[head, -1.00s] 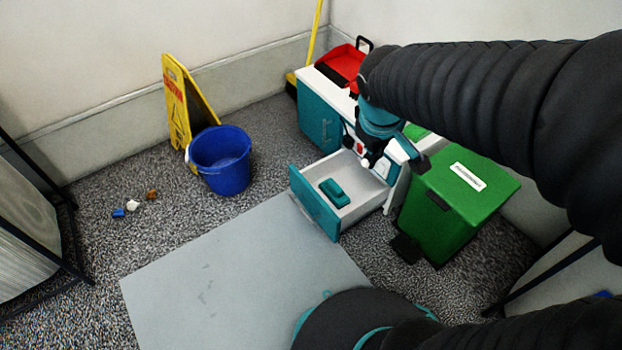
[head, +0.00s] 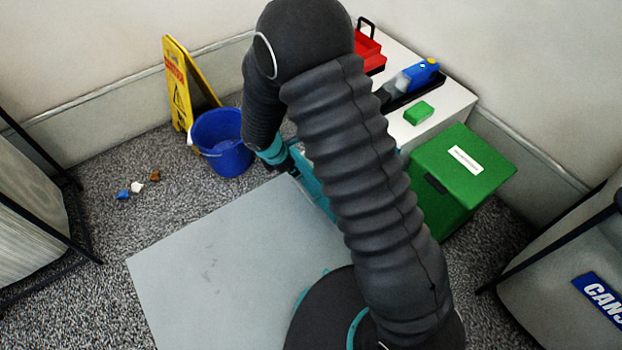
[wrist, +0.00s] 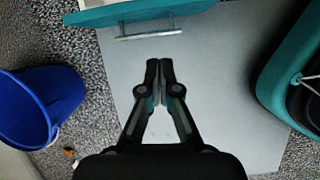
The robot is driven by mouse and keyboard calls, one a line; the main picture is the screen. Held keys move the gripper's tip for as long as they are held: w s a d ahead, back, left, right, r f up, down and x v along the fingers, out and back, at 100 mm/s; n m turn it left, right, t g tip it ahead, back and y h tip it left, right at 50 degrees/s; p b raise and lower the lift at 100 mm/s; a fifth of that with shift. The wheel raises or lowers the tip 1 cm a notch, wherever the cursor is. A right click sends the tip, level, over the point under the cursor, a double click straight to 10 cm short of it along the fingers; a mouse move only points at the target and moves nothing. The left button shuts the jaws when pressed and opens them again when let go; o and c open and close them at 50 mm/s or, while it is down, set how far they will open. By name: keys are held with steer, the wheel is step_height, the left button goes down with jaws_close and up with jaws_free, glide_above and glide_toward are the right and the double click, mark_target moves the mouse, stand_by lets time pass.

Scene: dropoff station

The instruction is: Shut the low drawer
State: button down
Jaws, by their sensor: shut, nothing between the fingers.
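The low drawer's teal front (head: 314,186) shows in the head view beside my arm, which hides most of the drawer and cabinet. In the wrist view the teal drawer front (wrist: 190,11) crosses the top, with its metal bar handle (wrist: 148,36) facing my gripper. A sliver of pale drawer interior shows behind the front, so the drawer stands open. My gripper (wrist: 158,63) is shut and empty, with its fingertips just short of the handle in the picture; I cannot tell whether they touch it. In the head view my arm hides the fingertips.
A blue bucket (head: 222,150) and yellow caution sign (head: 178,85) stand left of the drawer. A green bin (head: 465,180) stands right. The grey floor mat (head: 220,260) is clear in front.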

step_height(320, 180, down, 2)
steer(key=a+n, duration=0.1)
steer(key=b, duration=0.2)
glide_above(308, 196)
step_height(308, 196, down, 10)
steer(key=shift+r, duration=0.1)
steer(key=shift+w+d, duration=0.45)
steer(key=shift+d, duration=0.1)
